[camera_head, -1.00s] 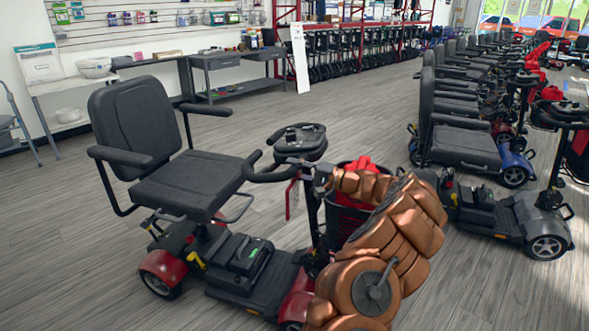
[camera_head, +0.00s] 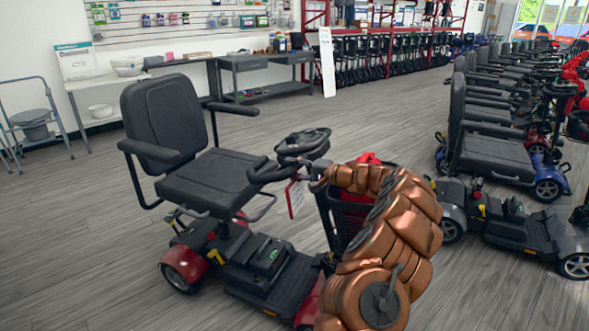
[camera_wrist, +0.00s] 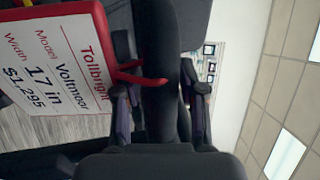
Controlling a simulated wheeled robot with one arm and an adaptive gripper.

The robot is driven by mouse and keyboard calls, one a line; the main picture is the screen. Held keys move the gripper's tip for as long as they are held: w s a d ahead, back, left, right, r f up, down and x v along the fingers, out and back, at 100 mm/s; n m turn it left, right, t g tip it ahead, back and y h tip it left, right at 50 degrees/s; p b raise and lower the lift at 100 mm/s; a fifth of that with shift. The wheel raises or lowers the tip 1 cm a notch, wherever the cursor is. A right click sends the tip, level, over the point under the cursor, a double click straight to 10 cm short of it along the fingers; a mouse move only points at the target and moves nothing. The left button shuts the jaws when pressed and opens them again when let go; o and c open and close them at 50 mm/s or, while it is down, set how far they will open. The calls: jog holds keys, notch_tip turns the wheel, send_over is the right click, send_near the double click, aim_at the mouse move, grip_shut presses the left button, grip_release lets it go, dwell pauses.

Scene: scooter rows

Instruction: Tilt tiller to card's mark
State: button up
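The red scooter's tiller (camera_head: 303,143) carries a dark console and looped handlebars, and it leans toward the seat. A red-edged price card (camera_head: 296,196) hangs at the tiller. In the wrist view the card (camera_wrist: 60,55) fills the upper left, with "Tollbright", "Model Voltmoor", "Width 17 in" and "$1,295" readable. I make out no tilt mark on it. My gripper (camera_wrist: 163,105) has its fingers on both sides of a dark handlebar tube (camera_wrist: 160,50), apparently pressing on it. In the head view my gripper (camera_head: 322,180) is at the right handlebar, partly hidden by my copper arm.
The scooter's black seat (camera_head: 205,180) stands left of the tiller. A red-lined basket (camera_head: 350,210) sits close behind my arm. Other scooters (camera_head: 495,150) line the right side. Grey floor (camera_head: 85,235) is clear at left. A bench (camera_head: 260,65) stands at the back wall.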

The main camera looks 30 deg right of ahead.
jog(key=shift+o, duration=1.1)
jog(key=shift+r, duration=0.1)
jog(key=v, duration=1.2)
